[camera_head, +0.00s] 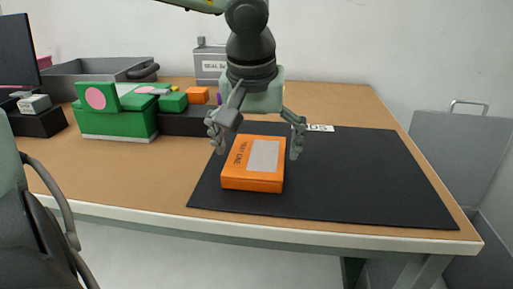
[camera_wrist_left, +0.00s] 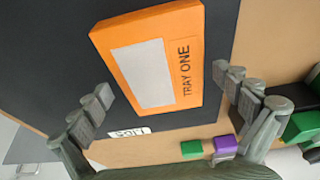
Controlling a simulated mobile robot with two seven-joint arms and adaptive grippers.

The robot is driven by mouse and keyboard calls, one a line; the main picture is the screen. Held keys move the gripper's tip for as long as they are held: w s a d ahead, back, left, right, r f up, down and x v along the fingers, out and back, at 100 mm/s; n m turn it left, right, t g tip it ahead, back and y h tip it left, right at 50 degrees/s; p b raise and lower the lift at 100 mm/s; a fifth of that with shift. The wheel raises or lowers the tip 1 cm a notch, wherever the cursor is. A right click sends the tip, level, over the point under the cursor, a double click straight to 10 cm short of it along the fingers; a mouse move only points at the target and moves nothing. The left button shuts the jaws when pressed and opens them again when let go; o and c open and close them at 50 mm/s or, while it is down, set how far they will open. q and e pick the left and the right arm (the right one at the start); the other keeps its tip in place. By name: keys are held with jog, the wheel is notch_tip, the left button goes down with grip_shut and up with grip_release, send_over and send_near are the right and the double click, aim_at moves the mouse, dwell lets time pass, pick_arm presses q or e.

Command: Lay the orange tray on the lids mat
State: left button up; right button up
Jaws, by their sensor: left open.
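The orange tray (camera_head: 240,180) lies flat on the left part of the black lids mat (camera_head: 370,180), its grey panel and lettering facing up. In the left wrist view, the orange tray (camera_wrist_left: 185,60) reads "TRAY ONE". The mat's white label (camera_head: 320,128) is partly hidden by a finger in the head view. My left gripper (camera_head: 256,140) is open above the tray's far part, with a finger out to each side. In the wrist view the fingers of my left gripper (camera_wrist_left: 163,85) stand apart from the tray. My right gripper is not in view.
A small orange block (camera_head: 197,95) sits nearby. The mat's right half is clear; the table's front edge is close.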

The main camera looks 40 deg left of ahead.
aim_at(255, 161)
pick_arm(q)
jog(key=p+v, duration=0.1)
jog(key=v, duration=0.6)
jog(key=shift+r, duration=0.2)
jog(key=shift+p+v, duration=0.4)
jog(key=shift+v, duration=1.95)
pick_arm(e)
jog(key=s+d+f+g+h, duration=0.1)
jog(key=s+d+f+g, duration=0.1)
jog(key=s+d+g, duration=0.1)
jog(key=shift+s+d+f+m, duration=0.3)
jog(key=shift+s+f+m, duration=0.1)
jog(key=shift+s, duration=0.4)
pick_arm(q)
jog(key=shift+s, duration=0.1)
